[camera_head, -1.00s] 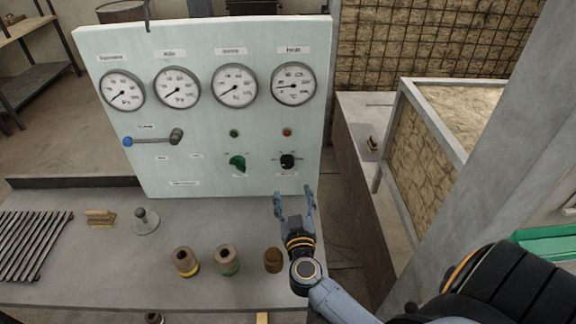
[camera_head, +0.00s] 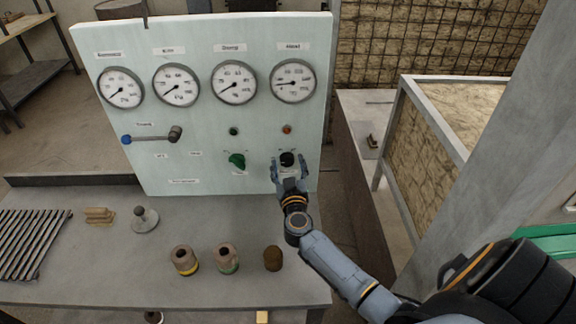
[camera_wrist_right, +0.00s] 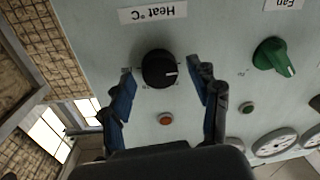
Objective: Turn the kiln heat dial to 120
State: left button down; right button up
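The black heat dial (camera_head: 287,159) is a round knob on the lower right of the pale green panel (camera_head: 205,120). In the right wrist view the dial (camera_wrist_right: 159,69) sits under a "Heat °C" label, with a white pointer mark on its face. My right gripper (camera_head: 288,163) is open in front of the dial. In the wrist view its two fingers (camera_wrist_right: 160,85) stand on either side of the dial, with gaps between them and the knob. The heat gauge (camera_head: 293,81) is at the panel's upper right. My left gripper is not in view.
A green fan knob (camera_head: 237,160) is left of the dial. An orange-red lamp (camera_head: 287,129) sits above the dial. A lever with a blue knob (camera_head: 127,140) is at the panel's left. Several small pots, including a brown one (camera_head: 272,259), stand on the bench below.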

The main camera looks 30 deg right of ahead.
jog(key=c, duration=1)
